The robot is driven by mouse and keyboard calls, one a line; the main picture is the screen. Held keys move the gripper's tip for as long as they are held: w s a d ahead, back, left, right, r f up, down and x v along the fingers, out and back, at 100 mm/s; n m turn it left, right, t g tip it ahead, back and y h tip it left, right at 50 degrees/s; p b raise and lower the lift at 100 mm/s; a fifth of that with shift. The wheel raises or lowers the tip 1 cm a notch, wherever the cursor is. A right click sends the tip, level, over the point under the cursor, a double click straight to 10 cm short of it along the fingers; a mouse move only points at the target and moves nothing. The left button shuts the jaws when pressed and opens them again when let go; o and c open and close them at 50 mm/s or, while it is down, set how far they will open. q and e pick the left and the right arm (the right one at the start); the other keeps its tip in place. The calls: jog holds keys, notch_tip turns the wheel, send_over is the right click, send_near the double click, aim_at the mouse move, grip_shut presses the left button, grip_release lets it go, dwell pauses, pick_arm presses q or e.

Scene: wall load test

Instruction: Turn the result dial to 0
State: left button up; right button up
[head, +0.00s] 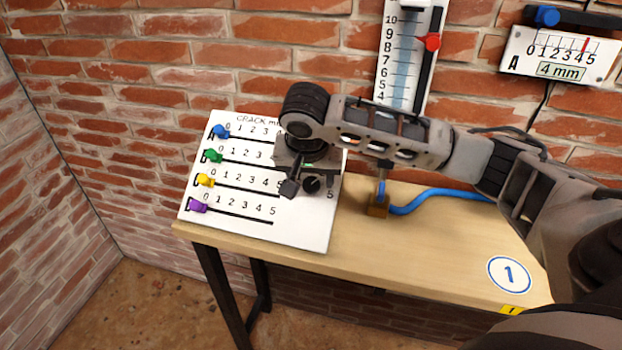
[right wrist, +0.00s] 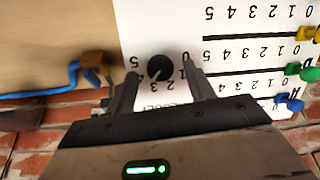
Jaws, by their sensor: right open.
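The result dial (right wrist: 160,69) is a small round black knob on the white crack panel (head: 258,232), with numbers 0 to 5 around it. In the right wrist view its pale mark appears to point towards 2 or 3; I cannot read it exactly. In the head view the dial (head: 312,184) shows below my right gripper (head: 306,180), which hides much of its scale. My right gripper (right wrist: 160,73) is open, with one finger on each side of the dial. Gaps show between the fingers and the knob. My left gripper is out of view.
Blue (head: 220,131), green (head: 213,156), yellow (head: 205,180) and purple (head: 198,205) sliders sit at the panel's left. A blue cable (head: 440,194) and brass block (head: 378,206) lie right of it on the wooden table (head: 420,255). A vertical gauge (head: 402,65) hangs on the brick wall.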

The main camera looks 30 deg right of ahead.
jog(key=shift+w+d+f, duration=0.2)
jog(key=shift+f, duration=0.45)
jog(key=c, duration=1)
jog(key=shift+o, duration=0.2)
